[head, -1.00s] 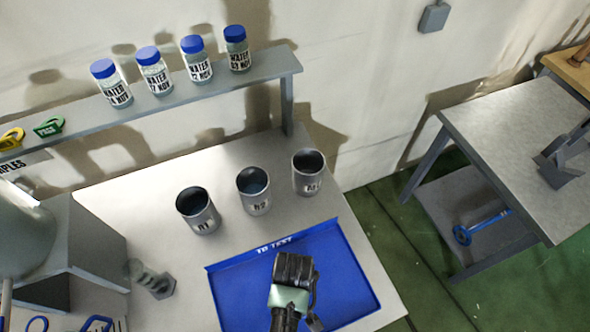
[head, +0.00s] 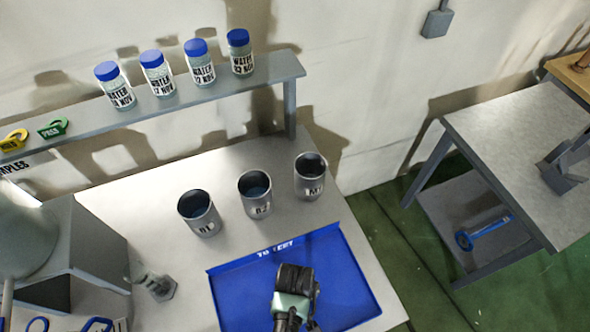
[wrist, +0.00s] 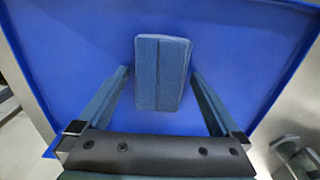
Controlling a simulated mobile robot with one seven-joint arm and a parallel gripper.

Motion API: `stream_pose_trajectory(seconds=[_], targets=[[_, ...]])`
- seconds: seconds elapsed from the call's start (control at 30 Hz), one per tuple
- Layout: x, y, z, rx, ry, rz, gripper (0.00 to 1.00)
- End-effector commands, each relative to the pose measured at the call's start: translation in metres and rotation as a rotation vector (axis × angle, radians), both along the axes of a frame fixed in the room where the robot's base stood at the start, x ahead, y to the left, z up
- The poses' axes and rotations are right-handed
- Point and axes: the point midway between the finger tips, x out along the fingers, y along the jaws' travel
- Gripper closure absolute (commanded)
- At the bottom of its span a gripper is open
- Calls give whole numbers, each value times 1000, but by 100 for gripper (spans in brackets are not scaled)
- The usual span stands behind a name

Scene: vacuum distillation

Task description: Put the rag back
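A folded blue-grey rag (wrist: 163,58) lies on the blue tray (wrist: 70,50) in the wrist view. My gripper (wrist: 160,80) is open, with its two fingers apart on either side of the rag's near part. I see clear gaps between the fingers and the rag. In the head view my gripper (head: 294,285) is over the blue tray (head: 345,280); the fingers and the rag are hidden behind my wrist there.
Three grey metal cups (head: 255,195) stand behind the tray. Several blue-capped water bottles (head: 158,74) stand on the shelf (head: 150,108) above. A bolt-like metal part (head: 155,284) lies left of the tray. A side table (head: 510,135) is at right.

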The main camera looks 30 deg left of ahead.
Motion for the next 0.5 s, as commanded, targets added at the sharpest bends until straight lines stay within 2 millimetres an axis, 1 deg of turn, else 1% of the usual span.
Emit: stream_pose_trajectory(seconds=[0.13, 0.27, 0.37, 0.5], targets=[[0, 0, 2, 0, 0, 0, 0], [1, 0, 10, 1, -2, 0, 0], [1, 0, 24, 1, -3, 0, 0], [1, 1, 51, 2, -4, 0, 0]])
